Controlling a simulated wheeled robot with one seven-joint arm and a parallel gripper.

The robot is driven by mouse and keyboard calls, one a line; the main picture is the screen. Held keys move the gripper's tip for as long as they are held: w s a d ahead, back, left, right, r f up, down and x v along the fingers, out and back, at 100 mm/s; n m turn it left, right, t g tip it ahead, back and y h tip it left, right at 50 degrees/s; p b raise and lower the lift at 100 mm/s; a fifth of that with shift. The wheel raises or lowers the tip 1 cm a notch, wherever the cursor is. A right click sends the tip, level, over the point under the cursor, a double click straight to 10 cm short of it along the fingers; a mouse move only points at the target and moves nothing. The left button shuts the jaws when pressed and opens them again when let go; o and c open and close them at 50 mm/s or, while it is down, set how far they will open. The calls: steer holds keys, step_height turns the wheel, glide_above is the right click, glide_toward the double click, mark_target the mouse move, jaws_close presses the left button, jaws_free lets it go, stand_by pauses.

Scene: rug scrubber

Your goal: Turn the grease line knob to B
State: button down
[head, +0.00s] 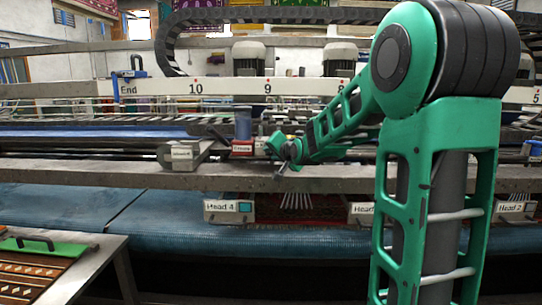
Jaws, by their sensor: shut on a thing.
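My gripper (284,152) is small in the head view, at the end of my green arm, just right of the red grease unit (242,148). The unit has a white label that seems to read "Grease" and an upright clear cylinder (242,124) on top. My gripper is shut at the unit's right side, on what appears to be the grease line knob. The knob is mostly hidden behind the fingers. Its pointer and any A or B marks are too small to read.
A grey labelled box (182,154) stands left of the grease unit. A long metal rail (100,172) runs below my gripper, above the labelled Head 4 box (229,211). A numbered white beam (215,87) crosses behind. A table (85,272) with a green-edged panel stands at lower left.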

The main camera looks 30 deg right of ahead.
steer(key=n+g, duration=0.1)
steer(key=n+h, duration=0.1)
steer(key=n+g, duration=0.1)
steer(key=n, duration=0.1)
steer(key=shift+w+a+r+g+h, duration=0.15)
steer(key=shift+a+g+h, duration=0.15)
steer(key=shift+h, duration=0.1)
steer(key=n+h, duration=0.1)
steer(key=n+g+h, duration=0.1)
steer(key=n+g, duration=0.1)
steer(key=n, duration=0.1)
steer(key=shift+w+a+h, duration=0.25)
steer(key=shift+a+h, duration=0.1)
steer(key=shift+h, duration=0.05)
steer(key=n+h, duration=0.1)
steer(key=n+g+h, duration=0.1)
steer(key=n+h, duration=0.1)
steer(key=n, duration=0.1)
steer(key=shift+w+a, duration=0.2)
steer(key=shift+a, duration=0.1)
steer(key=shift+w+a+f+n+g+h, duration=0.1)
steer(key=shift+f+n+g+h, duration=0.1)
steer(key=shift+n+h, duration=0.6)
steer(key=shift+a+f+n+g+h, duration=0.1)
steer(key=shift+f+n+g+h, duration=0.1)
steer(key=shift+n+h, duration=0.6)
steer(key=shift+n, duration=0.3)
steer(key=c, duration=1.8)
jaws_free()
steer(key=shift+d, duration=0.1)
